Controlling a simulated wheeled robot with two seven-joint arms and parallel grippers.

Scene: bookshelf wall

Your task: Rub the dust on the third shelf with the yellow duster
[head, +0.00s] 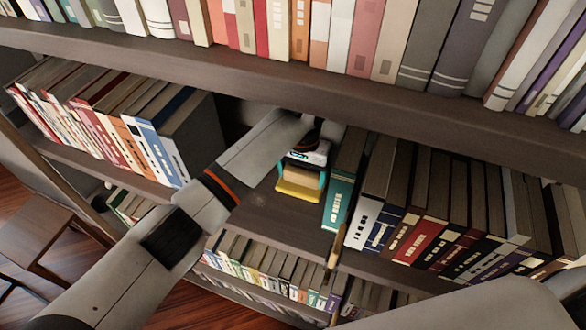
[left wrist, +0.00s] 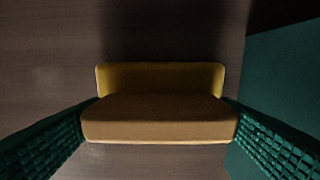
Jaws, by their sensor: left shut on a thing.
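The yellow duster (head: 298,191) is a small block on the bare part of the middle shelf (head: 268,212), just left of a teal book. My left gripper (head: 302,177) reaches in over it and is shut on it. In the left wrist view, the duster (left wrist: 160,118) sits between the two dark green ridged finger pads, its ends against them. Whether it presses on the shelf or hovers just above is hard to tell. I cannot make out the dust clearly; the wrist view is dark. My right gripper is not in view.
The teal book (head: 345,180) stands close right of the duster, followed by a row of dark books (head: 440,215). More books (head: 110,115) stand to the left. The upper shelf board (head: 300,85) runs close above my left arm. A wooden stool (head: 45,230) is at lower left.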

